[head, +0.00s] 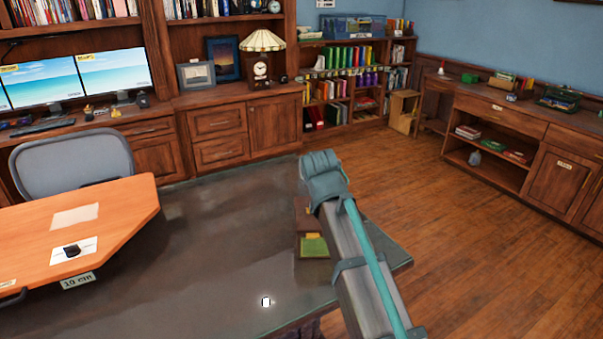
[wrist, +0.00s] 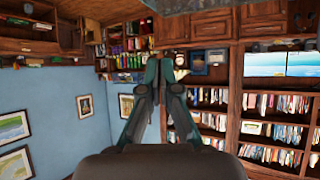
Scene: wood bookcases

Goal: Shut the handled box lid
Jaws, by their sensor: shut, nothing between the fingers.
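A small brown box (head: 306,215) stands on the dark grey table, just left of my arm in the head view. A green and yellow piece (head: 314,246) shows at its front. My arm hides part of the box, so I cannot make out a handle or tell how its lid stands. The box is not clearly visible in the wrist view. My gripper (wrist: 158,66) is shut and empty in the wrist view, with its fingertips together. That view is upside down and looks across the room. In the head view I cannot make out the fingers.
The dark grey table (head: 215,250) is mostly bare, with a small white cube (head: 266,301) near its front. An orange desk (head: 110,225) and a grey chair (head: 70,160) stand at left. Bookcases and cabinets line the walls. The wood floor (head: 430,200) at right is clear.

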